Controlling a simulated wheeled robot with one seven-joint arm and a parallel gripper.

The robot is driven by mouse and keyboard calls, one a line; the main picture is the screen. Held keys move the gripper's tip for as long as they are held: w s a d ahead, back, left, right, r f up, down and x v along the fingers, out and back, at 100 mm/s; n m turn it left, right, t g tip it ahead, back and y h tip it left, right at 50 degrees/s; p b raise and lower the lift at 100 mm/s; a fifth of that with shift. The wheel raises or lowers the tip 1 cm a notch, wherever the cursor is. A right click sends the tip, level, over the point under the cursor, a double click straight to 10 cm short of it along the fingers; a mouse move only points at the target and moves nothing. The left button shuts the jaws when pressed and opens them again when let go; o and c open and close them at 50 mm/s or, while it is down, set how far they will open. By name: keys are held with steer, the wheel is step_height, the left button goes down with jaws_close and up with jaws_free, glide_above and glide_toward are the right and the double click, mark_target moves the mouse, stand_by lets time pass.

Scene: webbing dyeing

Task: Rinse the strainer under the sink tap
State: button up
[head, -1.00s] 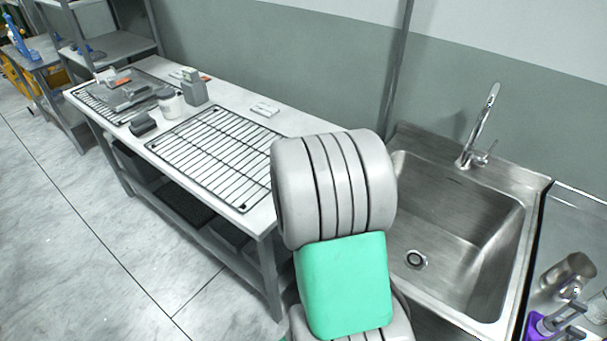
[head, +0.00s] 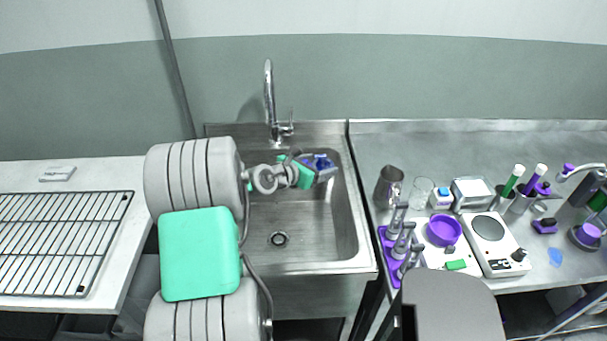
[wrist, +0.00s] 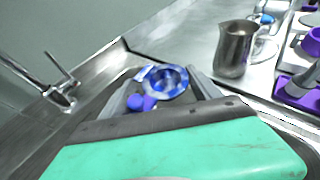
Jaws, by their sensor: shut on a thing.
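My gripper (head: 312,172) is over the back right part of the steel sink (head: 305,258), to the right of the tap (head: 270,100). In the wrist view its fingers (wrist: 168,92) are shut on the strainer (wrist: 166,82), a small blue and white round piece with a blue part below it. In the head view the strainer (head: 322,163) shows as a small blue patch at the gripper's end. The tap also shows in the wrist view (wrist: 62,92), left of the gripper and apart from the strainer. I see no water running from the spout.
A steel counter (head: 430,140) right of the sink holds a metal pitcher (head: 389,187), a purple bowl (head: 443,230), a scale (head: 490,240) and purple-based stands (head: 392,245). A table with a wire rack (head: 70,240) stands on the left. The basin's front is clear.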

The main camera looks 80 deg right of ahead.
steer(key=w+d+f+b, duration=0.2)
steer(key=w+d+b, duration=0.3)
steer(key=w, duration=0.7)
steer(key=shift+d+f, duration=0.4)
steer(key=shift+d, duration=0.7)
